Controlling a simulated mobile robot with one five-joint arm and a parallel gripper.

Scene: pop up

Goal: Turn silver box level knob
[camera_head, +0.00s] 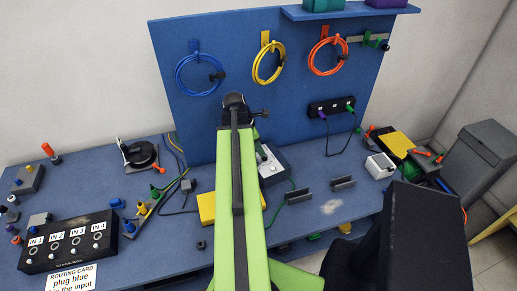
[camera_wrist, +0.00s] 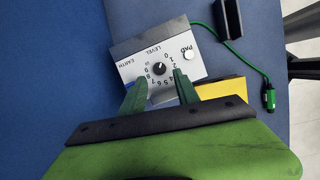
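The silver box (camera_wrist: 160,60) shows in the wrist view with a pale face marked LEVEL, PAD and EARTH and a ring of numbers. Its black level knob (camera_wrist: 159,68) sits mid-face, with a small pale pointer mark. My gripper (camera_wrist: 155,82) is open, with green fingertips over the box face on either side of the knob's lower part. I cannot tell whether they touch the box or the knob. In the head view the silver box (camera_head: 271,163) is partly hidden behind my green arm, and my gripper is hidden there.
A yellow block (camera_wrist: 222,88) lies right beside the box. A green cable with a plug (camera_wrist: 269,98) and a black holder (camera_wrist: 229,18) are near. In the head view, a blue pegboard (camera_head: 270,90) stands behind, and a black input panel (camera_head: 68,241) lies left.

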